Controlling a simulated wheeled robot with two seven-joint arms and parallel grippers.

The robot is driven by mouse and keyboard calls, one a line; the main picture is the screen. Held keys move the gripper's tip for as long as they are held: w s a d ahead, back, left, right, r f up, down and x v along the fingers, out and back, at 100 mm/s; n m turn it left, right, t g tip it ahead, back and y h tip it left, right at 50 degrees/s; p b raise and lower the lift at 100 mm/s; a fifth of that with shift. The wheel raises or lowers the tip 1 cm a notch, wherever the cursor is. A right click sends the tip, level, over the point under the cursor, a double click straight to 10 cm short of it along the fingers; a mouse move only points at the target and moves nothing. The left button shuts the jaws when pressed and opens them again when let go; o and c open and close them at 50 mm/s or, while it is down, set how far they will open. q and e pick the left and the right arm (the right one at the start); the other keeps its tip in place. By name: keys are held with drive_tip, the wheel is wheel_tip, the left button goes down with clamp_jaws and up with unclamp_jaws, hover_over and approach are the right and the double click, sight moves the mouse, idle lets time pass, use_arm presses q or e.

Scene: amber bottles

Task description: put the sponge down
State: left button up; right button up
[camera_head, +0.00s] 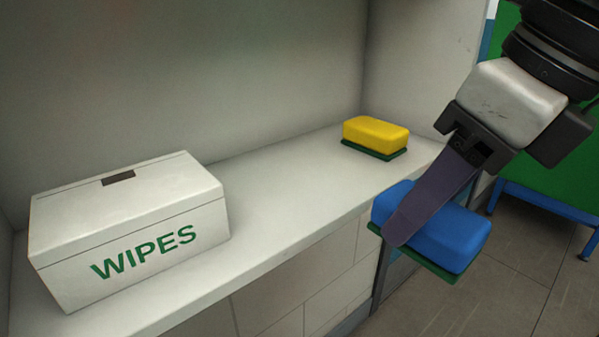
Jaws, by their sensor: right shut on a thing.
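My right gripper (412,232) comes in from the upper right and is shut on a blue sponge (447,232) with a dark green underside. It holds the blue sponge in the air by the front edge of the white shelf (280,205), with the tile floor showing beyond it. One dark finger lies across the near side of the sponge; the other finger is hidden. A yellow sponge (376,134) with a green underside lies flat on the shelf, toward its far right end. My left gripper is not in view.
A white box marked WIPES (130,230) stands on the left part of the shelf. The shelf between the box and the yellow sponge is clear. A wall backs the shelf and another closes its right end. A green panel with a blue frame (545,203) stands at the right.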

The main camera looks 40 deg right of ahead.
drive_tip(key=w, duration=0.4)
drive_tip(key=w+p, duration=0.1)
drive_tip(key=w, duration=0.4)
drive_tip(key=w+a, duration=0.1)
drive_tip(key=w, duration=0.3)
drive_tip(key=shift+w, duration=0.8)
drive_tip(key=w, duration=0.3)
drive_tip(key=shift+w+a+f+p, duration=0.1)
drive_tip(key=shift+a+f+p, duration=0.1)
drive_tip(key=shift+f+p, duration=0.15)
drive_tip(key=shift+w+f, duration=0.2)
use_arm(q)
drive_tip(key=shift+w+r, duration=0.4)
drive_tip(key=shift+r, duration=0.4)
use_arm(e)
drive_tip(key=shift+s, duration=0.1)
drive_tip(key=o, duration=1.4)
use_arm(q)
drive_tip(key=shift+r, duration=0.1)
use_arm(e)
drive_tip(key=shift+f, duration=0.1)
